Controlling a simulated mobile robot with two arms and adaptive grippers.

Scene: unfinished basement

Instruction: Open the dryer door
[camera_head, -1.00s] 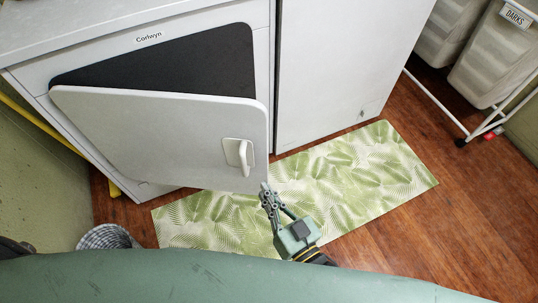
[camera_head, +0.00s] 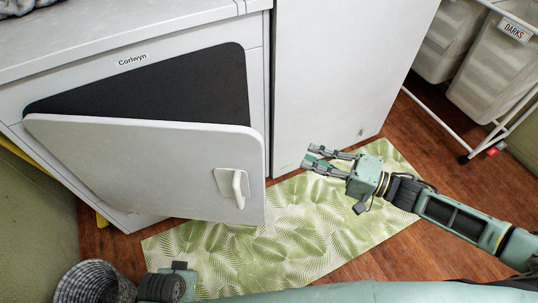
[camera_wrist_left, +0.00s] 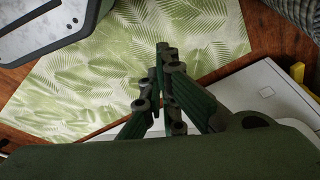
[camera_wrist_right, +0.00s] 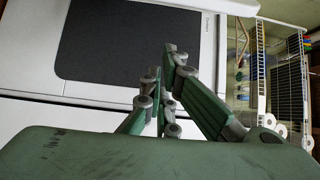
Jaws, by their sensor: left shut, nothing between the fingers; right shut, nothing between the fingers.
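The dryer (camera_head: 120,75) is the white Corlwyn machine at the left of the head view. Its white door (camera_head: 140,165) stands partly open, its right side swung away from the dark opening (camera_head: 205,85). The door's handle (camera_head: 236,187) is near its right edge, with no gripper on it. My right gripper (camera_head: 308,157) is shut and empty, right of the door and apart from it. The right wrist view shows its fingers (camera_wrist_right: 168,62) and the dark opening (camera_wrist_right: 135,45) behind. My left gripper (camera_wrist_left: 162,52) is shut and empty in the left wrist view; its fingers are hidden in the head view.
A green leaf-pattern mat (camera_head: 290,225) lies on the wooden floor before the dryer. A plain white cabinet or appliance (camera_head: 335,75) stands to the right. A wheeled rack with bins (camera_head: 495,85) is at the far right. A woven basket (camera_head: 90,284) is at the lower left.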

